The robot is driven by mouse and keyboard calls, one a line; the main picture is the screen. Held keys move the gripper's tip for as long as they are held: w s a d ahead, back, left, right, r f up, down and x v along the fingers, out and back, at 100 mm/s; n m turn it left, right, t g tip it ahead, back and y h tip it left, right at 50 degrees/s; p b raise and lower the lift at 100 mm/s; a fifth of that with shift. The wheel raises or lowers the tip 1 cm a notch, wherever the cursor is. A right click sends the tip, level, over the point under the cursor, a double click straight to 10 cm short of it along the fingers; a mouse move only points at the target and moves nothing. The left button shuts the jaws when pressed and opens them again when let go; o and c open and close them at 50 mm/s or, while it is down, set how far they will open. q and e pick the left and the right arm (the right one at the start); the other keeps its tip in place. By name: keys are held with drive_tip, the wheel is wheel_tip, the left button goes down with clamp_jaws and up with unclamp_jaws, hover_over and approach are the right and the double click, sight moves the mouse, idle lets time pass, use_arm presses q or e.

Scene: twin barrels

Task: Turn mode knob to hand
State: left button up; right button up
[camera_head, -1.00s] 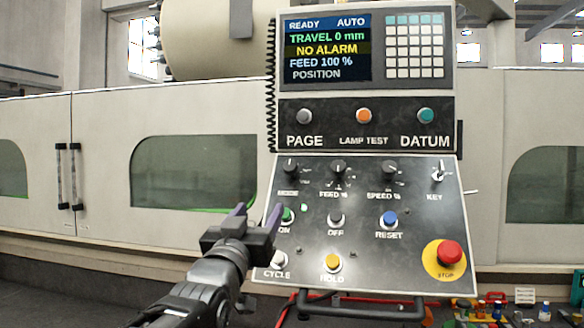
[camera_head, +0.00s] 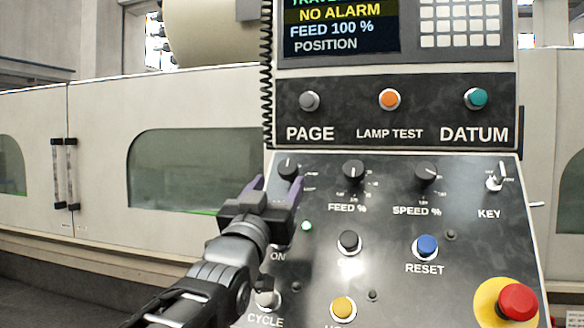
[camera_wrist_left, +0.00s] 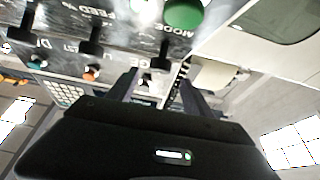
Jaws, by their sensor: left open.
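The mode knob (camera_head: 288,168) is a black round knob with a white pointer line, leftmost in the knob row; the line points about straight up. Its label is mostly hidden by my gripper in the head view. My left gripper (camera_head: 277,184) is open, with its purple fingers just below and in front of the knob, one to each side. In the left wrist view the panel is upside down; a dark knob (camera_wrist_left: 163,56) by the word MODE shows beyond and between the open fingers (camera_wrist_left: 160,88). I cannot tell whether the fingers touch it. My right gripper is out of view.
To the right are the feed knob (camera_head: 353,172), speed knob (camera_head: 427,174) and key switch (camera_head: 495,183). Below are the blue reset button (camera_head: 427,247), yellow button (camera_head: 342,309) and red stop button (camera_head: 518,301). A coiled cable (camera_head: 266,90) runs along the panel's left edge.

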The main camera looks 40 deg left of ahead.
sight(286, 170)
use_arm(q)
drive_tip(key=shift+s, duration=0.1)
drive_tip(key=p+x, duration=0.3)
drive_tip(key=x, duration=0.4)
drive_tip(key=shift+r+p, duration=0.1)
drive_tip(key=shift+p, duration=0.25)
drive_tip(key=shift+w+a+r, duration=0.1)
drive_tip(key=shift+w+a, duration=0.05)
drive_tip(key=shift+w, duration=0.3)
clamp_jaws()
